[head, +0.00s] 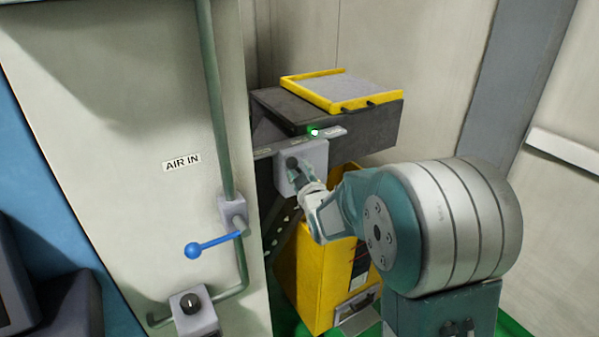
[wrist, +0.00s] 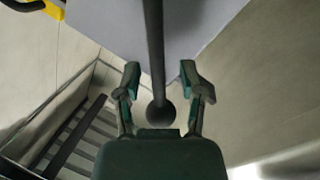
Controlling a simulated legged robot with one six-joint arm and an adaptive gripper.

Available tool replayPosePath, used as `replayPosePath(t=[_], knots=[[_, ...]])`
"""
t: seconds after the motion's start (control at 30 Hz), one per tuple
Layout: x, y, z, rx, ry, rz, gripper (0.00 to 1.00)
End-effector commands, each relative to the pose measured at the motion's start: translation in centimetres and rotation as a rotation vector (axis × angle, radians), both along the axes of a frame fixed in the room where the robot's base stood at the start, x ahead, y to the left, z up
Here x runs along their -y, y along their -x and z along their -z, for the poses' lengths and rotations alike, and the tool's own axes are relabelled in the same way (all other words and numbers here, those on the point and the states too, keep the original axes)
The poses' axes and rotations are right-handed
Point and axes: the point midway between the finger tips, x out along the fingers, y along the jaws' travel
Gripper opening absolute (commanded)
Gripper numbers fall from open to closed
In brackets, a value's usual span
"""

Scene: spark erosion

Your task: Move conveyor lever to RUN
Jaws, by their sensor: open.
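The conveyor lever is a dark rod with a round ball knob (wrist: 160,113) in the wrist view. Its dark knob also shows in the head view (head: 292,162), in front of a light grey box (head: 315,158). A label strip (head: 334,133) runs along the top of that box; its words are too small to read. My gripper (wrist: 160,82) is open, with one finger on each side of the rod and the knob between them. I see gaps on both sides, so the fingers appear apart from the lever. In the head view my gripper (head: 308,182) is partly hidden by my wrist.
A white panel (head: 130,100) marked AIR IN stands left, with a green pipe and a blue-knobbed valve handle (head: 215,244). A dark conveyor body (head: 375,130) carries a yellow-edged tray (head: 322,98). A yellow cabinet (head: 310,285) stands below. A small green light (head: 311,130) glows beside the strip.

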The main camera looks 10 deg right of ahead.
Motion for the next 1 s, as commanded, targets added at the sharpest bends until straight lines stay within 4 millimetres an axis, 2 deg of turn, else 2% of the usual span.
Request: replayPosePath(t=[0.07,0.1,0.17,0.2,0.23,0.67,1.0], knots=[[0.0,0.0,0.0,0.000,0.000,0.000,0.51],[0.0,0.0,0.0,0.000,0.000,0.000,0.47],[0.0,0.0,0.0,0.000,0.000,0.000,0.20],[0.0,0.0,0.0,0.000,0.000,0.000,0.02],[0.0,0.0,0.0,0.000,0.000,0.000,0.00],[0.1,0.0,-0.1,-0.010,-0.023,-0.001,0.00],[1.6,-0.5,-0.8,-0.071,-0.211,0.002,0.00]])
